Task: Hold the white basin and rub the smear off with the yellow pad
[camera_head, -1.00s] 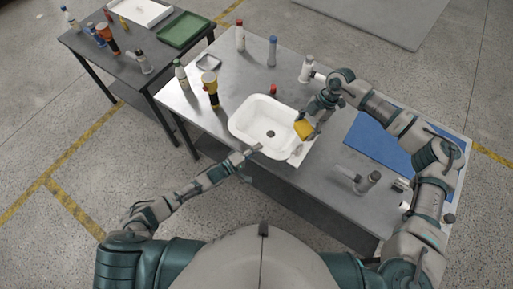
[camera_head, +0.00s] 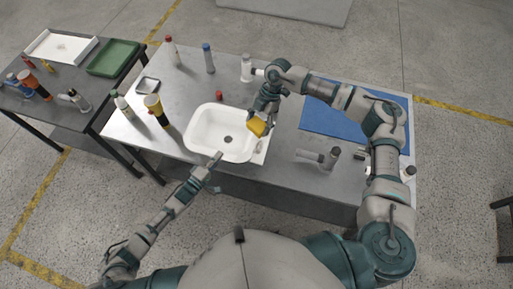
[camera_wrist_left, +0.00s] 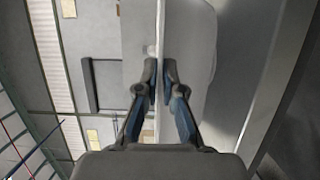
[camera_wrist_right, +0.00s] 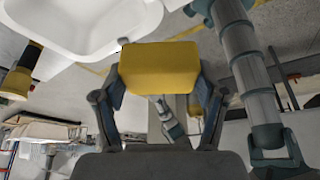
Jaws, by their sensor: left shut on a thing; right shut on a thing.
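The white basin (camera_head: 203,118) sits on the metal table, its drain hole showing in the middle. My left gripper (camera_head: 216,158) is shut on the basin's near rim; the left wrist view shows the rim (camera_wrist_left: 160,45) between its fingers (camera_wrist_left: 160,72). My right gripper (camera_head: 262,115) is shut on the yellow pad (camera_head: 258,127) at the basin's right edge. The right wrist view shows the pad (camera_wrist_right: 160,70) between the fingers, with the basin (camera_wrist_right: 85,30) beyond it. I cannot tell whether the pad touches the basin. I cannot make out a smear.
A blue mat (camera_head: 340,122) lies right of the basin. Bottles stand behind it, including a white one (camera_head: 246,68) near my right arm. An orange-and-black bottle (camera_head: 155,108) stands to its left. A grey tool (camera_head: 325,158) lies front right. A side table (camera_head: 75,110) stands at left.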

